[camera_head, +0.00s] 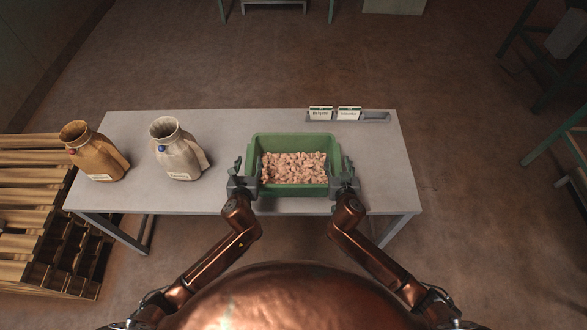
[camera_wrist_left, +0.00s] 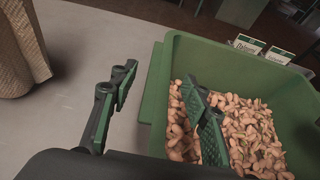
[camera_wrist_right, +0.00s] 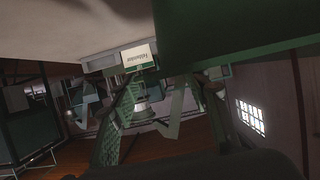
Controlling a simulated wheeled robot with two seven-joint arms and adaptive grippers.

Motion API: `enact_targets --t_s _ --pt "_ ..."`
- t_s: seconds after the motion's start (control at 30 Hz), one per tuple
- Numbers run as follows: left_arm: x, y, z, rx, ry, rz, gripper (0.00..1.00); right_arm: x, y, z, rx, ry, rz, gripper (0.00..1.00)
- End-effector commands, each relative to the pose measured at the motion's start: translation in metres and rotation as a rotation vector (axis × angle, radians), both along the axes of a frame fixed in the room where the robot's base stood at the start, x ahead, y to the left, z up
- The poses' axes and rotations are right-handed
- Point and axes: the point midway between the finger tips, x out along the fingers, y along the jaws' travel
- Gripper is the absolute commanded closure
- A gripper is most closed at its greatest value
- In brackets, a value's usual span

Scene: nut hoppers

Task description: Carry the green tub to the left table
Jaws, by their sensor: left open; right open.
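The green tub (camera_head: 292,139) sits on the grey table near its front edge, holding many pale brown nuts (camera_head: 293,168). My left gripper (camera_head: 247,170) is open at the tub's left end. In the left wrist view, its fingers (camera_wrist_left: 157,80) stand apart, one outside the tub's left wall and one over the inside; the tub (camera_wrist_left: 155,90) fills the right side. My right gripper (camera_head: 342,170) is open at the tub's right end. In the right wrist view, its fingers (camera_wrist_right: 165,95) are apart near the tub (camera_wrist_right: 240,25); whether they straddle the wall I cannot tell.
A brown jug-like sack (camera_head: 95,155) and a paler one (camera_head: 178,152) stand left on the table (camera_head: 225,125). Label cards (camera_head: 320,113) stand in a holder at the back right. Wooden pallets (camera_head: 30,210) lie left of the table. Green-framed furniture stands at the far right.

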Motion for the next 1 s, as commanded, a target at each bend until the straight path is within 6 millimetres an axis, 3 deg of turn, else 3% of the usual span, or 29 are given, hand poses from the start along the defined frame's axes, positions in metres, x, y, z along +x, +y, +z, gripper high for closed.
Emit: enact_targets --t_s 0.2,0.6,1.0 --pt "0.023 0.0 -0.009 -0.001 0.0 0.0 0.57 0.023 -0.001 -0.009 -0.002 -0.001 0.0 0.57" --pt "0.029 0.0 -0.012 0.0 0.0 0.0 0.57 0.029 -0.001 -0.012 0.0 0.0 -0.001 0.57" --pt "0.028 0.0 -0.012 0.0 0.0 0.0 0.85 0.028 0.0 -0.012 0.0 0.0 -0.001 0.85"
